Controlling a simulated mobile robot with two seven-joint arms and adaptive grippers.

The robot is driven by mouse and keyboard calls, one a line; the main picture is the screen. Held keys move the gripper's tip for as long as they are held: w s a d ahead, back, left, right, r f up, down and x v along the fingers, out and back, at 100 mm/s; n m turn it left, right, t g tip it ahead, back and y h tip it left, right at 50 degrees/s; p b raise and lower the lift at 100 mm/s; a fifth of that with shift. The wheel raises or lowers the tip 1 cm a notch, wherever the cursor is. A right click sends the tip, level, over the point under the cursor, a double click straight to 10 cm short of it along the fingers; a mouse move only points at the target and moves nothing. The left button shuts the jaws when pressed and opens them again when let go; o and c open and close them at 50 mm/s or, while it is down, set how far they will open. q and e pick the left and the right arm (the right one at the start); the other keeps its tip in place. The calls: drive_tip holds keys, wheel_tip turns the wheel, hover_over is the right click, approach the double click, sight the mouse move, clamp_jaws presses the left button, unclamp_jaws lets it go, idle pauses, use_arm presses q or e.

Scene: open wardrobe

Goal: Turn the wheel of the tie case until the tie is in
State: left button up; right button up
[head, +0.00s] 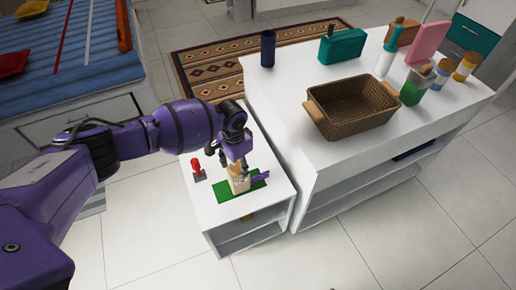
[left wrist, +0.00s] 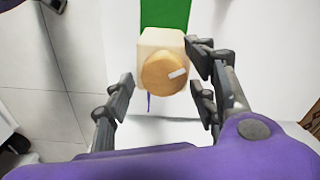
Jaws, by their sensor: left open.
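The tie case (head: 238,184) is a small beige box on a green mat (head: 228,194) on the low white cabinet. In the left wrist view the case (left wrist: 157,38) faces me with its round wooden wheel (left wrist: 164,74), which bears a white mark. A purple strip, apparently the tie (head: 261,176), shows beside the case in the head view; a thin purple bit also shows below it in the left wrist view. My left gripper (left wrist: 161,88) is open, its fingers on either side of the wheel with no clear contact. My right gripper is not in view.
A red item (head: 197,168) on a grey base stands left of the mat. A taller white counter to the right holds a wicker basket (head: 352,104), a dark blue cup (head: 268,48), a green box (head: 342,46) and several bottles and jars. A bed is at upper left.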

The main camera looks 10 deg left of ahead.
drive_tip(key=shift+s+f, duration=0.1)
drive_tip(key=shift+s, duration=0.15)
use_arm(q)
drive_tip(key=shift+c, duration=1.2)
drive_tip(key=c, duration=0.8)
drive_tip(key=shift+s, duration=0.1)
drive_tip(key=shift+c, duration=0.3)
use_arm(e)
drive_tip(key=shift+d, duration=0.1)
use_arm(q)
drive_tip(key=shift+m, duration=0.3)
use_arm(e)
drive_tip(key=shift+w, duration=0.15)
